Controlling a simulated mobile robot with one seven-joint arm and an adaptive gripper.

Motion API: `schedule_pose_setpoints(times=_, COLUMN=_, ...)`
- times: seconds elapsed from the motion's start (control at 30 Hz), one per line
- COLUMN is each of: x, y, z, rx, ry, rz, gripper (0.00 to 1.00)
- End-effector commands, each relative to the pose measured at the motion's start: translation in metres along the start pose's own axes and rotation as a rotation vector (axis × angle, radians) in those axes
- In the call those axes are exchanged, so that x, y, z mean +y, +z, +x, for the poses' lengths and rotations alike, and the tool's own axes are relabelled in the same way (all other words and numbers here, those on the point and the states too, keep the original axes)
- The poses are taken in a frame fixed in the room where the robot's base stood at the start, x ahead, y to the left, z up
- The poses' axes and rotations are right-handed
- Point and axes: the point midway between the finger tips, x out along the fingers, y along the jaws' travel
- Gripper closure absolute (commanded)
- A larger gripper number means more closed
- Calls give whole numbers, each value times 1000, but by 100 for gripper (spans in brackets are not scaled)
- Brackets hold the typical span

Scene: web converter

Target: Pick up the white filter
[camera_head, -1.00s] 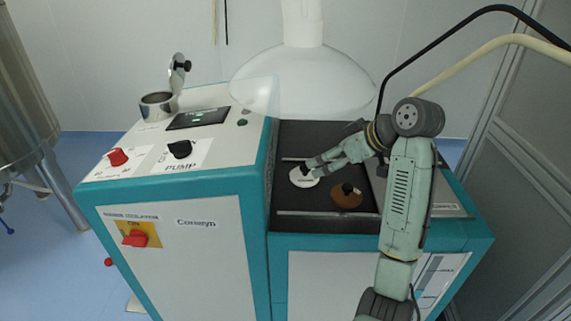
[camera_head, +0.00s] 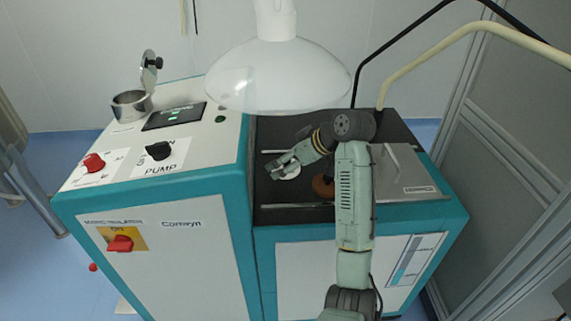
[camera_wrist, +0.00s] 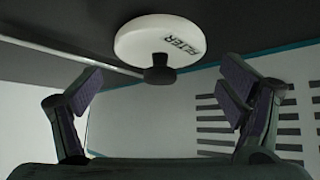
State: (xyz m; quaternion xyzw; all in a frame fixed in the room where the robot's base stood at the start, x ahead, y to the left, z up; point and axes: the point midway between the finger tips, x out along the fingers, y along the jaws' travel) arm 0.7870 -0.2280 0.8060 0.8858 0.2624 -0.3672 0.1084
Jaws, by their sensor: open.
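The white filter (camera_head: 291,173) is a flat round disc on the dark top of the machine, partly hidden by my gripper (camera_head: 281,166) in the head view. In the wrist view the filter (camera_wrist: 150,38) shows its lettering and a black knob (camera_wrist: 159,70) at its centre. My gripper (camera_wrist: 163,82) is open and empty, with one finger on each side of the knob in that picture. I cannot tell the exact gap between the fingers and the filter.
A brown disc (camera_head: 322,187) sits right of the filter, partly behind my arm. A clear dome (camera_head: 275,80) hangs behind. The raised control cabinet (camera_head: 245,150) stands left, and a metal plate (camera_head: 402,172) lies right. Metal rails (camera_head: 300,206) cross the dark top.

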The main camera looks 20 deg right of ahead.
Motion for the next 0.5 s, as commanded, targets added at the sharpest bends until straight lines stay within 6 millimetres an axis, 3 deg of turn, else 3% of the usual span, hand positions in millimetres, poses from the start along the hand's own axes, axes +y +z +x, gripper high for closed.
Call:
schedule_pose_setpoints(times=0.33, x=0, y=0, z=10, rx=0, ry=1, rz=-1, gripper=11)
schedule_pose_setpoints(times=0.5, x=0, y=0, z=10, rx=0, ry=1, rz=-1, gripper=23)
